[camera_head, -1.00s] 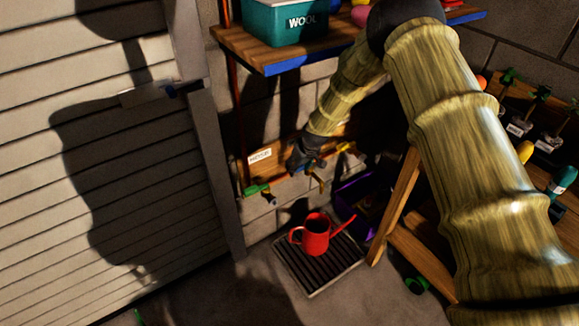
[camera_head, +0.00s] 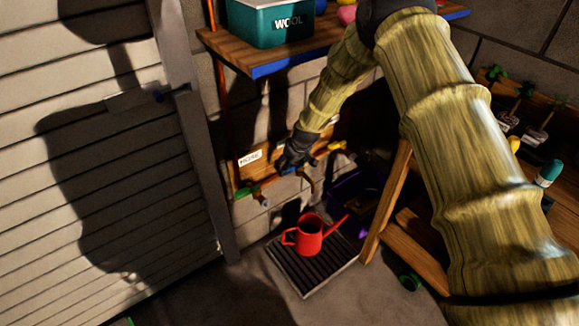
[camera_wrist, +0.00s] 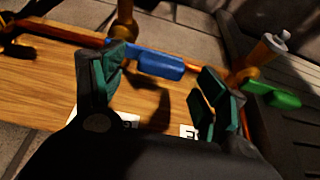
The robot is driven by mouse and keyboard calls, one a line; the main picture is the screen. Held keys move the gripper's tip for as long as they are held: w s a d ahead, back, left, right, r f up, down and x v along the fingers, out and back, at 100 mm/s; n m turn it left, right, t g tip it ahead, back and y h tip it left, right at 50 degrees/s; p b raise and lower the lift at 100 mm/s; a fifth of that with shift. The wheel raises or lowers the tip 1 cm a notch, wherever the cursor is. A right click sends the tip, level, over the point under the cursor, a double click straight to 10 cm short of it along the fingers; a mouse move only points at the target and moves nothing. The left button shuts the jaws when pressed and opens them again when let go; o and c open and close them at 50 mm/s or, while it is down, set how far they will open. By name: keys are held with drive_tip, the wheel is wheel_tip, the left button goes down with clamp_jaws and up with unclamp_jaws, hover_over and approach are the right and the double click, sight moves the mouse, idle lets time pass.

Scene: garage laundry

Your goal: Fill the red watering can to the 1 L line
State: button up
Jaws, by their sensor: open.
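The red watering can (camera_head: 309,240) stands upright on a dark slatted grate on the floor, below a row of wall taps. My gripper (camera_head: 289,163) is at the middle tap, which has a blue handle (camera_head: 290,171). In the wrist view my gripper (camera_wrist: 155,92) is open, with its two fingers apart, and the blue handle (camera_wrist: 158,65) shows between and just beyond them. I cannot tell whether a finger touches it. A green-handled tap (camera_head: 247,192) is to the left and a yellow-handled one (camera_head: 338,146) to the right. The water level and 1 L line cannot be seen.
A purple crate (camera_head: 345,190) and a wooden stand (camera_head: 388,202) are right of the can. A wooden shelf (camera_head: 222,47) with a teal WOOL box (camera_head: 270,26) overhangs the taps. A slatted door (camera_head: 120,200) is at the left.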

drive_tip(key=v, duration=1)
drive_tip(key=shift+s+d+r, duration=0.1)
drive_tip(key=shift+s, duration=0.05)
